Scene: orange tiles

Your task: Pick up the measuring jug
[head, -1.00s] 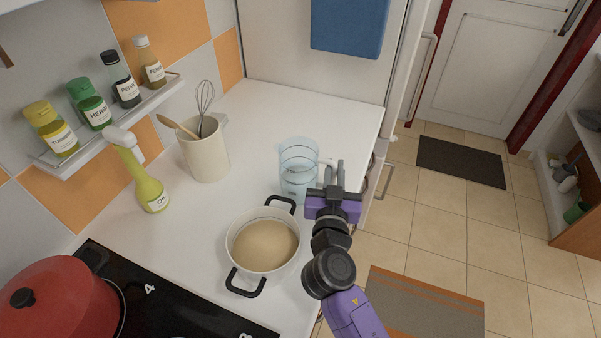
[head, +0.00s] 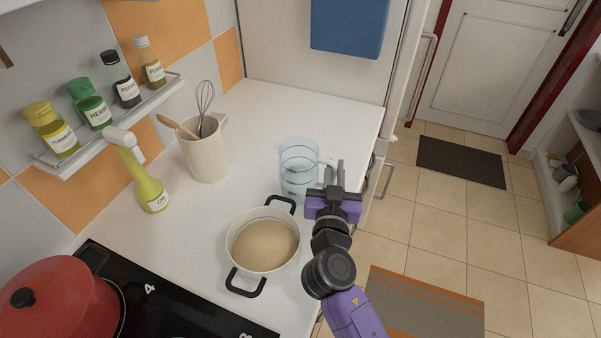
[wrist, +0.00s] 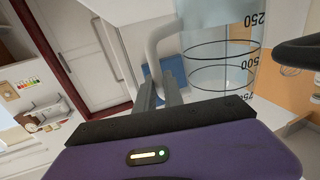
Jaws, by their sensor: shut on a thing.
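The measuring jug (head: 298,172) is clear with a bluish tint and stands upright on the white counter, behind the pot. Its pale handle is on its right side. My gripper (head: 334,172) is at the jug's right side, shut on the handle. In the wrist view, the fingers of my gripper (wrist: 159,92) close around the lower end of the white handle, and the jug (wrist: 222,60) shows printed volume marks. I cannot tell from the frames whether the jug's base is off the counter.
A pot (head: 263,246) with tan contents stands just in front of the jug. A utensil crock (head: 205,155), an oil bottle (head: 150,188) and a spice shelf (head: 110,125) are to the left. A red pot (head: 60,300) sits on the black hob. The counter (head: 285,110) behind the jug is clear.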

